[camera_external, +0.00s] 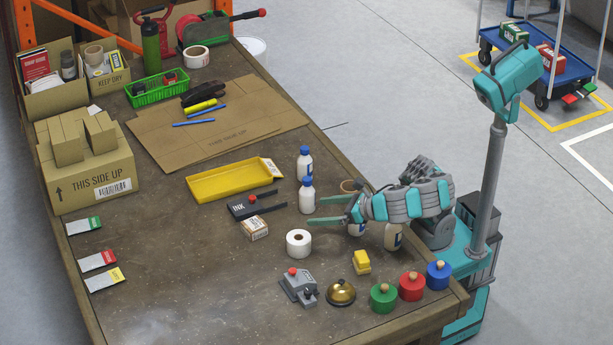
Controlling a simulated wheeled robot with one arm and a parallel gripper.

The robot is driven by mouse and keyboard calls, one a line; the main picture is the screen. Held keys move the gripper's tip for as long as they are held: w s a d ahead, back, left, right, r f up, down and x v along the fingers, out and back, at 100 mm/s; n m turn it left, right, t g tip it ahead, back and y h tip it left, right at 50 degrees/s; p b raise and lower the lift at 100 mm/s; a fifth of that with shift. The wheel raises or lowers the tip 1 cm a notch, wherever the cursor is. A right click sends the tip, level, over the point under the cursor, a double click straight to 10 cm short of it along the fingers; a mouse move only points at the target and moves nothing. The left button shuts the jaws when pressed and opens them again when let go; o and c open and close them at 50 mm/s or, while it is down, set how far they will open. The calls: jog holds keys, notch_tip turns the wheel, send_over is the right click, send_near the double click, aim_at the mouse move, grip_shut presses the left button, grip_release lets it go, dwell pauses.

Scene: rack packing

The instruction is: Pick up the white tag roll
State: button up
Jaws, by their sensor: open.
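The white tag roll (299,243) stands on the workbench (180,285) near its right side, with its dark core hole facing up. My gripper (316,211) reaches in from the right and points left. It is open, with its two teal fingers apart, and the roll is just below it in the picture. One white bottle with a blue cap (307,197) stands by the fingertips; I cannot tell whether they touch.
Another white bottle (305,163) stands behind. A yellow block (361,262), a brass bell (341,292) and a grey switch box (299,287) sit in front. The bench's left front is mostly clear.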

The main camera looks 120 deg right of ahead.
jog(key=f, duration=0.2)
send_near(304, 239)
jog(key=x, duration=0.4)
jog(key=shift+s+d+r, duration=0.2)
jog(key=shift+d, duration=0.1)
jog(key=shift+w+d+f, duration=0.1)
jog(key=shift+f, duration=0.2)
jog(key=shift+w+x, duration=0.2)
jog(key=shift+x, duration=3.6)
jog(key=shift+a, duration=0.2)
jog(key=c, duration=1.2)
